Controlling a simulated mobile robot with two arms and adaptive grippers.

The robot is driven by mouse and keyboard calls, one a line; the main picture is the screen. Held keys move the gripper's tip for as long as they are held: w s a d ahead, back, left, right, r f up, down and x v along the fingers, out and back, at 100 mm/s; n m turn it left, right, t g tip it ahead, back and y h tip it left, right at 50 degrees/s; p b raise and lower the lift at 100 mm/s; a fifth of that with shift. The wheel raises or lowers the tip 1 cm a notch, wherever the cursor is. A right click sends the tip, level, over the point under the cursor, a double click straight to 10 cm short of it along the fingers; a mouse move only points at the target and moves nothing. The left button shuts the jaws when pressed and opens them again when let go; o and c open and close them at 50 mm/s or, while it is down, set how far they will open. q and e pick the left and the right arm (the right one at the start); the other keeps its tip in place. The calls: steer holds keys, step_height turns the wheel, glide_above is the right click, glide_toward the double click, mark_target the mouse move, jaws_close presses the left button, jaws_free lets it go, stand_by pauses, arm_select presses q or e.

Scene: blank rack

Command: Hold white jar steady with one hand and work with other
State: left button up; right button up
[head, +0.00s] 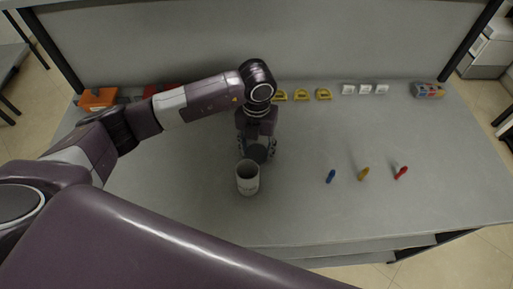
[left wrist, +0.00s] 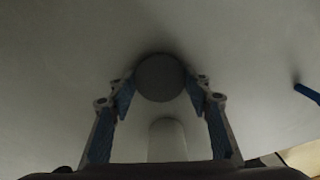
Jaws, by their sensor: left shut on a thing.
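The white jar (head: 247,183) stands upright on the grey table, with its rim facing up. My left gripper (head: 257,150) points down just behind the jar in the head view. It is shut on a dark grey round disc (head: 257,154), which looks like a lid. The left wrist view shows the disc (left wrist: 160,78) between the two blue-padded fingertips. A pale rounded shape lies between the fingers there; I cannot tell whether it is the jar. My right gripper is not in view.
Blue (head: 331,176), yellow (head: 364,173) and red (head: 401,172) small objects lie to the right. Yellow pieces (head: 302,95), white blocks (head: 365,89) and a colourful item (head: 428,90) line the back edge. An orange box (head: 98,98) is back left.

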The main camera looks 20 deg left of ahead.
mark_target(257, 152)
arm_select(q)
steer(key=shift+f, duration=0.2)
steer(key=o, duration=1.3)
steer(key=shift+r, duration=0.1)
steer(key=shift+r, duration=0.1)
steer(key=shift+r, duration=0.25)
step_height(257, 152, up, 12)
steer(key=b, duration=0.3)
steer(key=shift+f, duration=0.2)
